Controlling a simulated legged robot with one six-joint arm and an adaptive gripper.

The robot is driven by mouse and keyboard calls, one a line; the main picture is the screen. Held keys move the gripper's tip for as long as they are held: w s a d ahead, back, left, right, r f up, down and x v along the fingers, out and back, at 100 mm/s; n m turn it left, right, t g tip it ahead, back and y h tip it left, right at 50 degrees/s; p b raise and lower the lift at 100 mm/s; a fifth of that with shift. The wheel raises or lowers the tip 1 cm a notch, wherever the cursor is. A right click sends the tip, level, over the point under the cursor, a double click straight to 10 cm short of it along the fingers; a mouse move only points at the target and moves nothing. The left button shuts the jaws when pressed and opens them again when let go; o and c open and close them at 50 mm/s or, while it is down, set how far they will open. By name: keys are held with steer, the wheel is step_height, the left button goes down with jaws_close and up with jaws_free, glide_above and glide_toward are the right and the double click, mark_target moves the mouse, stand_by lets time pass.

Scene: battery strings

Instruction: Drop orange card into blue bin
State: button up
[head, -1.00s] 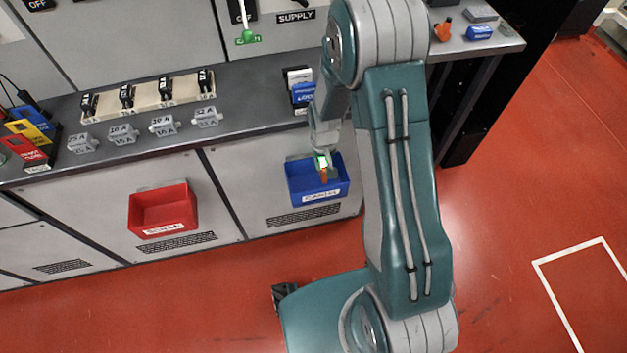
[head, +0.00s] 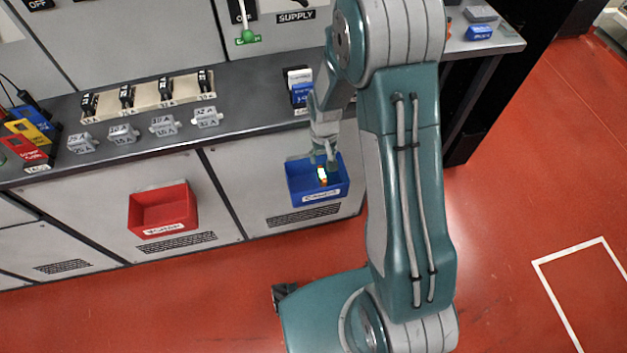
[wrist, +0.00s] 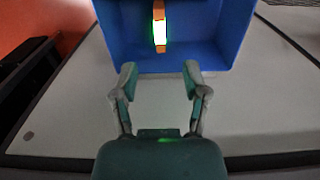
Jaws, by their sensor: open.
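The orange card (head: 322,175), with a bright white-green glowing patch, shows within the blue bin (head: 298,190) in the head view. In the wrist view the card (wrist: 160,30) appears within the walls of the blue bin (wrist: 225,35), beyond my fingertips and apart from them. Whether it rests on the bin's floor is hard to tell. My gripper (wrist: 160,76) is open and empty, with its two fingers spread. In the head view my gripper (head: 325,162) is at the bin's upper opening, small and partly blended with the bin.
A red bin (head: 163,208) hangs on the cabinet front to the left. The grey counter (head: 250,120) above carries a row of black breakers, grey blocks and a blue-and-white item (head: 300,87). Red floor (head: 220,310) lies open in front of the cabinets.

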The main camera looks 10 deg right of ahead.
step_height(320, 180, up, 9)
steer(key=shift+f, duration=0.2)
stand_by(0.4)
steer(key=s+r+t, duration=0.1)
steer(key=s+r, duration=0.3)
steer(key=r, duration=0.4)
steer(key=s+r+t, duration=0.2)
steer(key=s+r, duration=0.2)
steer(key=r, duration=0.3)
steer(key=s+r+t, duration=0.2)
steer(key=s+r, duration=0.5)
steer(key=s, duration=0.6)
steer(key=shift+r+t, duration=0.3)
steer(key=shift+r, duration=0.1)
